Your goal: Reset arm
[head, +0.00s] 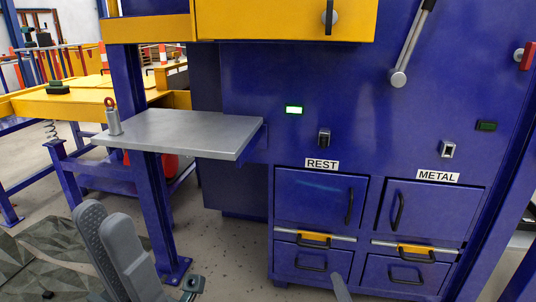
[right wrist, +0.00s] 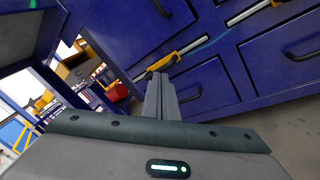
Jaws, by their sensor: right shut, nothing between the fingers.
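My left gripper (head: 103,214) is at the lower left of the head view, its grey fingers pointing up in front of the cabinet's left side. The two fingers look close together and nothing shows between them; whether they touch I cannot tell. My right gripper (head: 339,280) shows only as a grey fingertip at the bottom edge, in front of the lower drawers. In the right wrist view its fingers (right wrist: 160,78) are shut together and empty, pointing at the blue drawer fronts. They look apart from the drawer handles.
The blue cabinet has a REST door (head: 315,197) and a METAL door (head: 437,212), with drawers (head: 290,257) below. A lever (head: 412,45) slants up right. A grey shelf (head: 185,132) juts out left, holding a metal weight with a red ring (head: 113,120). A green light (head: 294,110) glows.

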